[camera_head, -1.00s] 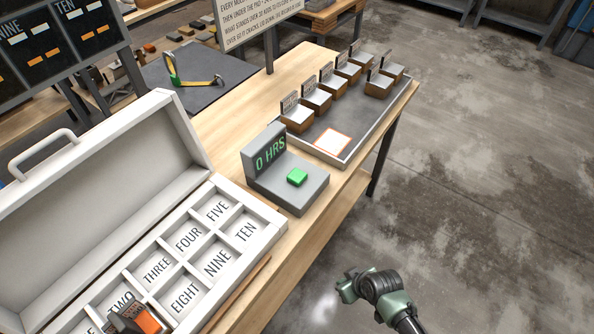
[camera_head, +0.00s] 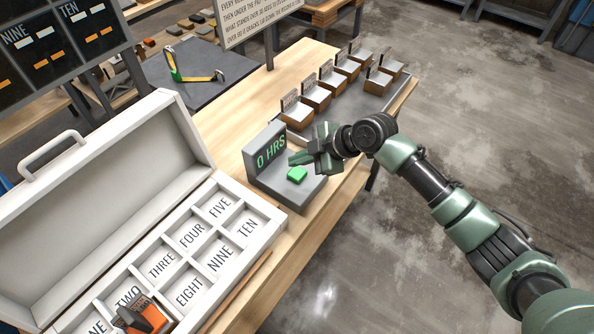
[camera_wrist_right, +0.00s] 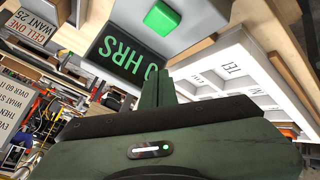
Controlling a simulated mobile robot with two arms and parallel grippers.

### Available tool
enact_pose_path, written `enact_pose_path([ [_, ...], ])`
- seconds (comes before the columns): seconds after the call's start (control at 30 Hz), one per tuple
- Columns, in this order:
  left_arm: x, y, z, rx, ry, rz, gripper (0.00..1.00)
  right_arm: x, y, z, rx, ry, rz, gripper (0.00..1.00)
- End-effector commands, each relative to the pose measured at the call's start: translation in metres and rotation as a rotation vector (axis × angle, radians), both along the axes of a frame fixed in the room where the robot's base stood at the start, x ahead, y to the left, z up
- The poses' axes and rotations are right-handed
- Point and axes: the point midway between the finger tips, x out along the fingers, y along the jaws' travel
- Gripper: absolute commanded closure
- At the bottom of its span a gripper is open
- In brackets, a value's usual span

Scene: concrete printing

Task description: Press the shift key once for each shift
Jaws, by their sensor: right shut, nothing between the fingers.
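The green shift key (camera_head: 297,174) sits on top of a grey counter box (camera_head: 315,186) on the wooden bench. The box's upright display (camera_head: 270,152) reads "0 HRS" in green. My right gripper (camera_head: 297,158) is shut and empty, its fingertips close to the key and just above it in the head view. In the right wrist view the shut fingers (camera_wrist_right: 157,88) show below the key (camera_wrist_right: 161,18), with the display (camera_wrist_right: 128,62) between. A gap shows there between the fingertips and the key. My left gripper is not in view.
An open white case (camera_head: 262,212) with numbered compartments lies left of the counter, an orange block (camera_head: 147,312) in its front part. A grey tray (camera_head: 398,100) with several tagged blocks stands behind my right arm. A sign (camera_head: 255,20) stands at the back.

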Motion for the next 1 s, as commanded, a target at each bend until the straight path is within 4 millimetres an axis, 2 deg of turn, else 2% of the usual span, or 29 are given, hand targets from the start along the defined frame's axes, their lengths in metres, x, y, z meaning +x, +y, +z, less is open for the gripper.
enact_pose_path([
  [0.03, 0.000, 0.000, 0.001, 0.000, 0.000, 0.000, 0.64, 0.011, -0.003, 0.011, -0.009, -0.030, 0.023, 1.00],
  [0.1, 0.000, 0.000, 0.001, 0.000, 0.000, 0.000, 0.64, 0.020, -0.005, 0.021, -0.015, -0.057, 0.052, 1.00],
  [0.33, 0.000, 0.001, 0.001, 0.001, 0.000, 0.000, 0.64, 0.031, -0.007, 0.035, -0.020, -0.096, 0.089, 1.00],
  [0.77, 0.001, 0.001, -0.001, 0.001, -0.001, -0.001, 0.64, 0.031, -0.007, 0.030, -0.020, -0.095, 0.088, 1.00],
  [1.0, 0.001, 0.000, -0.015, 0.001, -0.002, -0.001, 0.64, 0.031, -0.008, 0.008, -0.021, -0.092, 0.087, 1.00],
])
